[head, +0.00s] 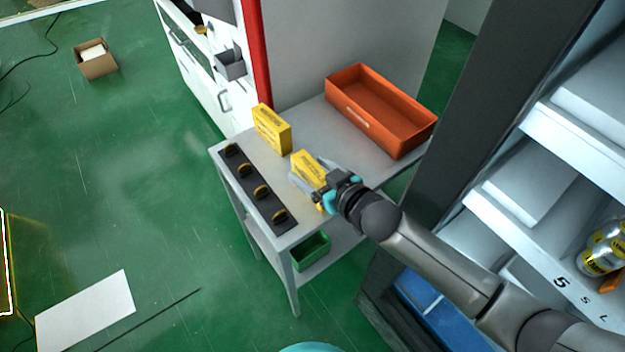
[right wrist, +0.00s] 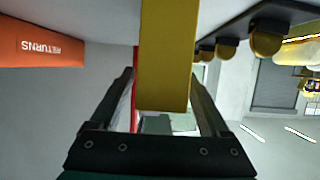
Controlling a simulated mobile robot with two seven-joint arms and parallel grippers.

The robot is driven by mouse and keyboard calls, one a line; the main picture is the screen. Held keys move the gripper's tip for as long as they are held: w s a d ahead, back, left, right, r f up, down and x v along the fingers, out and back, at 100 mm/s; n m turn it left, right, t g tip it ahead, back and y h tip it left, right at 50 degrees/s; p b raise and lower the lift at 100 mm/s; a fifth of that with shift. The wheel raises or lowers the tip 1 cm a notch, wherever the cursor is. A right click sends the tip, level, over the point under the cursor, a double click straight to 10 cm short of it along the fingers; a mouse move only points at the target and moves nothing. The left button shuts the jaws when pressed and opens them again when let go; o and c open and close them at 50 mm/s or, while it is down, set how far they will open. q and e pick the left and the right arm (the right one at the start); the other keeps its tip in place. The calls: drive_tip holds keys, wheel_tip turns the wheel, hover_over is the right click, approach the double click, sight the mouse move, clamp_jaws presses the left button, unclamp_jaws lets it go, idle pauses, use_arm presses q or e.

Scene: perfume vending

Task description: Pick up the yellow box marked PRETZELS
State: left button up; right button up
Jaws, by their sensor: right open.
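Two yellow boxes stand upright on the grey table. One box (head: 271,129) is near the red post, apart from my gripper. The other box (head: 309,166) is at my right gripper (head: 312,178). The print on both is too small to read, so I cannot tell which is marked PRETZELS. In the right wrist view, a yellow box (right wrist: 166,60) lies between the two fingers, with a visible gap on each side. My right gripper is open around it. My left gripper is out of view.
An orange bin (head: 385,108), marked RETURNS in the right wrist view (right wrist: 42,46), sits at the back of the table (head: 330,128). A black strip with several round yellow-brown knobs (head: 248,178) runs along the left edge. A shelf unit (head: 545,190) stands at right.

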drive_tip(key=shift+c, duration=0.2)
clamp_jaws()
idle(0.3)
